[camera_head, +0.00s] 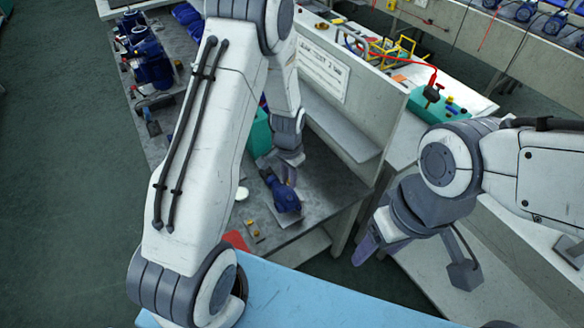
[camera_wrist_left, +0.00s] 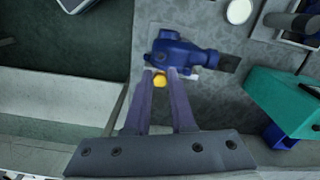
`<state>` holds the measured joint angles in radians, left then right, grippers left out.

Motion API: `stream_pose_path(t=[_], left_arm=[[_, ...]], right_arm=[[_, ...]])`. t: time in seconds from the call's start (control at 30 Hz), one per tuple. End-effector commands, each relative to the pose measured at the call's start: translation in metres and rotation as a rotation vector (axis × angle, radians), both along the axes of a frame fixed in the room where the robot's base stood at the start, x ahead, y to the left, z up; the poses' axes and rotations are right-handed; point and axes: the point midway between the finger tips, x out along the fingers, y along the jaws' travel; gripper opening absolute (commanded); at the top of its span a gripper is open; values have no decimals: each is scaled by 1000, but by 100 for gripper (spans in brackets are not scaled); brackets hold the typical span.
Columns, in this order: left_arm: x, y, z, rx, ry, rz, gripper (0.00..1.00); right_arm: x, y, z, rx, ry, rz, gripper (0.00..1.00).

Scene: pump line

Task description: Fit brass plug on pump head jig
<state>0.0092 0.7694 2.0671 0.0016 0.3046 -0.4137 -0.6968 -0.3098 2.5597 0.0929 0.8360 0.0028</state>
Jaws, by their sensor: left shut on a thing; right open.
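My left gripper (camera_head: 289,179) reaches down over the grey bench. In the left wrist view its two purple fingers (camera_wrist_left: 166,80) are shut on the yellow brass plug (camera_wrist_left: 159,81). A blue pump head (camera_head: 284,197) lies just beyond the fingertips, and it also shows in the left wrist view (camera_wrist_left: 178,54). The plug appears right at the pump head's near edge; whether it touches or is seated I cannot tell. In the head view the plug is hidden. A separate jig cannot be made out. My right gripper (camera_head: 367,247) is open and empty, away from the bench at the right.
A teal bin (camera_head: 260,135) stands behind the left gripper, also in the left wrist view (camera_wrist_left: 282,103). A white disc (camera_head: 242,193) and small brass pieces (camera_head: 252,230) lie left of the pump head. Several blue pumps (camera_head: 152,65) stand farther back. A panel (camera_head: 323,68) bounds the bench's right side.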

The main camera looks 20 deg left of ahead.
Motion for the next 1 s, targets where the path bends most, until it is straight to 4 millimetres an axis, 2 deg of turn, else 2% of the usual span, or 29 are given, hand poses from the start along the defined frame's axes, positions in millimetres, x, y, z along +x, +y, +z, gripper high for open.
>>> stream_pose_path(t=[0.27,0.7,1.0], left_arm=[[-1,3,-15,0,1,4,0],[0,1,-57,0,0,2,0],[0,1,-65,0,-1,2,0]], right_arm=[[0,0,-13,0,0,1,65],[0,0,-46,0,0,3,65],[0,0,-51,0,0,3,65]])
